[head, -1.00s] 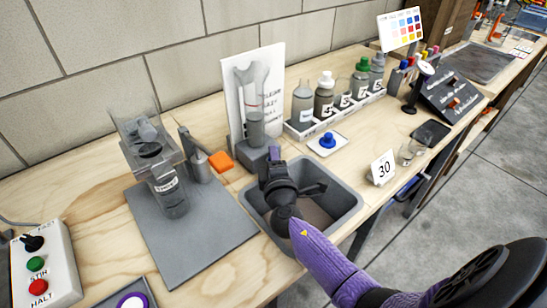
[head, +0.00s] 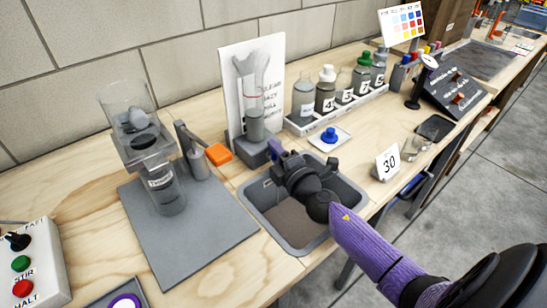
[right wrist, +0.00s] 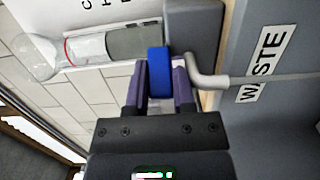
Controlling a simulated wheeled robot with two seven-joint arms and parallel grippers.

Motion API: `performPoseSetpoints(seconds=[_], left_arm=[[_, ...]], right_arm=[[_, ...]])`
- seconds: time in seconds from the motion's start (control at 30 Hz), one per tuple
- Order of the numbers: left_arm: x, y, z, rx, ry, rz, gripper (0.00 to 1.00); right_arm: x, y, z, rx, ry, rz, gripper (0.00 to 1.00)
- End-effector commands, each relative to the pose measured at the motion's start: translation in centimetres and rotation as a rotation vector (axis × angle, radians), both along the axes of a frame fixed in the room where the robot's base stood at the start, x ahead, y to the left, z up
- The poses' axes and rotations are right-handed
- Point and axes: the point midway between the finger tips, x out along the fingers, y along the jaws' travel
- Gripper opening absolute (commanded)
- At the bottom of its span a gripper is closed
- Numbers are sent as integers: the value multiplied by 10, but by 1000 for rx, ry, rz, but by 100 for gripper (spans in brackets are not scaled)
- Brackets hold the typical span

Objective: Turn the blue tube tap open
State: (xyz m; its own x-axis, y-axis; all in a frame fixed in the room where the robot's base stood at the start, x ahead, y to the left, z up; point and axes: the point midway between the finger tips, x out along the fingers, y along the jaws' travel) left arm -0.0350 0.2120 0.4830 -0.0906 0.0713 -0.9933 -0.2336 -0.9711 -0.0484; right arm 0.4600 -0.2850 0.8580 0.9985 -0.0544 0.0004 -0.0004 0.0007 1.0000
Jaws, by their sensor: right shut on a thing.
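The glass tube (head: 256,112) with a flared top stands on a grey base against a white card. In the right wrist view the tube (right wrist: 85,48) lies sideways, with grey matter in its lower part and a red line. My right gripper (head: 277,148) reaches the foot of the tube from the front. In the right wrist view its purple fingers (right wrist: 160,85) are shut on the blue tap (right wrist: 158,72). A pale bent spout (right wrist: 208,78) shows beside the tap. The tap is hidden by my gripper in the head view. My left gripper is not in view.
A grey waste tub (head: 352,200) sits below my right gripper. A stirrer stand (head: 165,190) with an orange-handled part (head: 219,154) is at the left.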

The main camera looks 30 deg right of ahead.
Motion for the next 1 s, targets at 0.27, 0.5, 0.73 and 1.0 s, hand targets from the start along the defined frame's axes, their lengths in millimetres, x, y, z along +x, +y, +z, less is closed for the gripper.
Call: performPoseSetpoints(seconds=[0.27,0.5,0.73,1.0], left_arm=[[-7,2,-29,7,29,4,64],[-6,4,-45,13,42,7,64],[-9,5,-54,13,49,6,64],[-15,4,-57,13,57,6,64]], right_arm=[[0,-3,-6,-3,5,241,0],[1,-4,-5,0,4,402,0],[1,-5,-3,-1,3,497,0],[1,-5,-2,0,3,539,0]])
